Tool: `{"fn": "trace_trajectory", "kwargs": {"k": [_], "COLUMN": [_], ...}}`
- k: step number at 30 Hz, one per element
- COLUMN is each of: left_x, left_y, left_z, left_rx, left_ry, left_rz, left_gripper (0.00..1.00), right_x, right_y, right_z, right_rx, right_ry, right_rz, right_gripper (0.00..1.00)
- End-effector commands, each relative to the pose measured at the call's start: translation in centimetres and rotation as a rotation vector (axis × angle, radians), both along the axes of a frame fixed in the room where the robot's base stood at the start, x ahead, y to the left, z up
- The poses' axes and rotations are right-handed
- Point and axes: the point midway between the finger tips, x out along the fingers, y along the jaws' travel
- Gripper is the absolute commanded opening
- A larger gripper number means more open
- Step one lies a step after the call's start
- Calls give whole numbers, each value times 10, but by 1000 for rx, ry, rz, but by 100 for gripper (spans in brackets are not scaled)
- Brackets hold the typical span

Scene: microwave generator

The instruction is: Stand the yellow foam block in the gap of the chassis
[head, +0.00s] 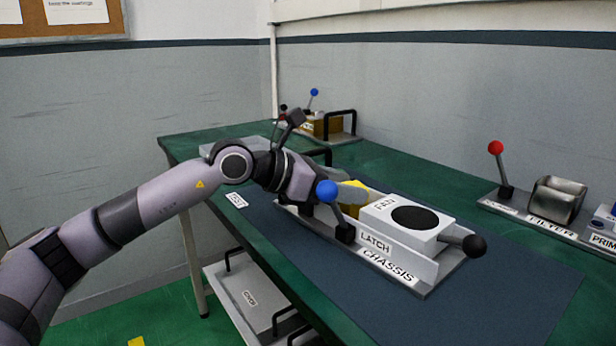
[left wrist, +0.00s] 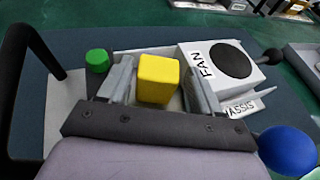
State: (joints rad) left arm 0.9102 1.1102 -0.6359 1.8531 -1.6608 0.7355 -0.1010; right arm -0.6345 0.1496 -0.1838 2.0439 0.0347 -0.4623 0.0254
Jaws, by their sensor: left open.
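The yellow foam block (head: 356,188) is next to the white fan box (head: 388,209) on the grey chassis (head: 436,265). In the left wrist view the block (left wrist: 158,80) stands between the two fingers of my left gripper (left wrist: 156,66), just left of the fan box (left wrist: 222,62). The fingers are open, with a visible space on each side of the block. I cannot tell whether the block is fully seated. My right gripper is not in view.
A green knob (left wrist: 97,60) is left of the fingers. A filter station with a red-knobbed lever (head: 496,149) stands at right. The blue mat's front is clear.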

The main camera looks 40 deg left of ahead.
Motion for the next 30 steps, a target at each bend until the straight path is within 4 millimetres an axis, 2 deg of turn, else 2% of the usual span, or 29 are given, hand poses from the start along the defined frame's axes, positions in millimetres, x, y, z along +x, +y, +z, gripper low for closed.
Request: {"fn": "trace_trajectory", "kwargs": {"k": [15,22,30], "left_x": [-61,-77,-84], "left_y": [46,58,61], "left_z": [25,32,38], "left_rx": [5,3,2], "left_ry": [1,0,-1], "left_rz": [1,0,-3], "left_gripper": [64,64,64], "right_x": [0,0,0], "right_y": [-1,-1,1], "right_z": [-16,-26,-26], "right_rx": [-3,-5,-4], "right_ry": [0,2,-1], "right_rz": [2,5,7], "right_gripper": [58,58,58]}}
